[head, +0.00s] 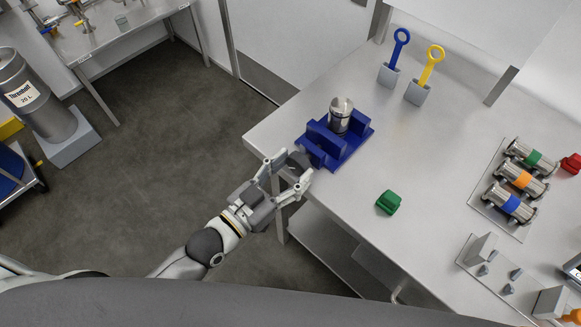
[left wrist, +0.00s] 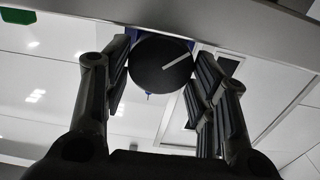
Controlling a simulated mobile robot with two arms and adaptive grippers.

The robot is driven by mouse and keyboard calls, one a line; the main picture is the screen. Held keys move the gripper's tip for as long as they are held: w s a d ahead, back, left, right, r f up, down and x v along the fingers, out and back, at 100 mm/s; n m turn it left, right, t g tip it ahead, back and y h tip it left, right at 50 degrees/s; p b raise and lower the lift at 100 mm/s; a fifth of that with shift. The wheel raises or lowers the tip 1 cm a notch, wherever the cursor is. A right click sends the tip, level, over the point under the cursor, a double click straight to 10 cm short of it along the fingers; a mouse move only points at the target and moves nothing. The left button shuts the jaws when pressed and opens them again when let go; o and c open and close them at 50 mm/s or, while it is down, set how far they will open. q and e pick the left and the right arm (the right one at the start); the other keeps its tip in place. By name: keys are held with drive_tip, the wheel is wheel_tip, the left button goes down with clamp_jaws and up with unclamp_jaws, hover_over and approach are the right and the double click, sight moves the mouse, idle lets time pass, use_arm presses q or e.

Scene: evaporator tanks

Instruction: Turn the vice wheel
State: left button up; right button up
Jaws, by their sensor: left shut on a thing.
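The blue vice (head: 338,143) sits at the table's near left edge. A shiny metal cylinder (head: 341,114) stands upright in it. The vice wheel (left wrist: 160,66) is a round black disc with a white line, tilted up to the right, in the left wrist view. In the head view the gripper mostly covers the wheel. My left gripper (head: 289,174) is at the table edge in front of the vice, its fingers shut on the wheel from both sides. In the left wrist view the gripper (left wrist: 162,82) has one finger on each side of the disc. My right gripper is out of view.
A green block (head: 388,202) lies right of the vice. Blue (head: 401,48) and yellow (head: 432,66) ring-handled tools stand in grey holders behind it. Several banded metal fittings (head: 522,181) lie at the right. A steel tank (head: 36,100) stands on the floor far left.

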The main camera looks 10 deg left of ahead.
use_arm(q)
drive_tip(key=shift+n, duration=0.7)
drive_tip(key=o, duration=1)
drive_tip(key=v, duration=1.2)
